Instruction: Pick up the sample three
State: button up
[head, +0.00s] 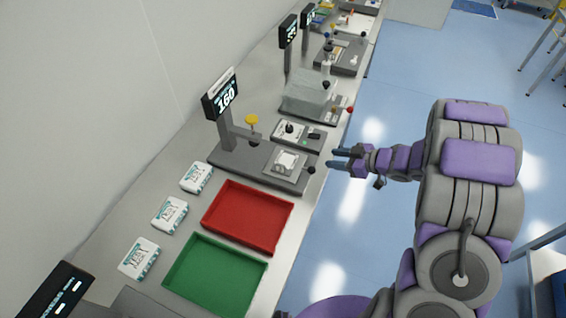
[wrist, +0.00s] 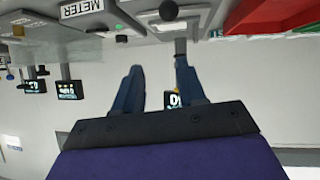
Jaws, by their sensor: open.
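Three white packets with teal markings lie in a row on the bench, left of the trays: a near packet (head: 139,258), a middle packet (head: 169,214) and a far packet (head: 196,177). Another pale sample (head: 286,163) lies on the plate of the tester. I cannot read which one is sample three. My gripper (head: 338,159) is open and empty, out past the bench's right edge, to the right of the tester and apart from every packet. Its two blue fingers (wrist: 160,85) also show apart in the wrist view, with nothing between them.
A red tray (head: 247,217) and a green tray (head: 215,275) lie beside the packets. The tester (head: 232,157) with a raised display (head: 221,96) stands beyond them. More devices and a clear box (head: 308,95) line the bench.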

jog(key=s+g+y, duration=0.1)
jog(key=s+y, duration=0.1)
jog(key=s, duration=0.1)
jog(key=b, duration=0.2)
send_near(281, 165)
jog(key=shift+w+a+f+n+g, duration=0.3)
jog(key=shift+w+a+f, duration=0.4)
jog(key=shift+a+f, duration=0.15)
jog(key=shift+w+a+f, duration=0.5)
jog(key=shift+a+f, duration=0.05)
jog(key=shift+a, duration=0.15)
jog(key=x, duration=0.1)
jog(key=b+x, duration=0.1)
jog(key=x, duration=0.3)
jog(key=shift+s+a+r, duration=0.3)
jog(key=shift+s, duration=0.1)
jog(key=shift+w+a+f, duration=0.15)
jog(key=shift+w+a, duration=0.1)
jog(key=shift+a, duration=0.05)
grip_shut()
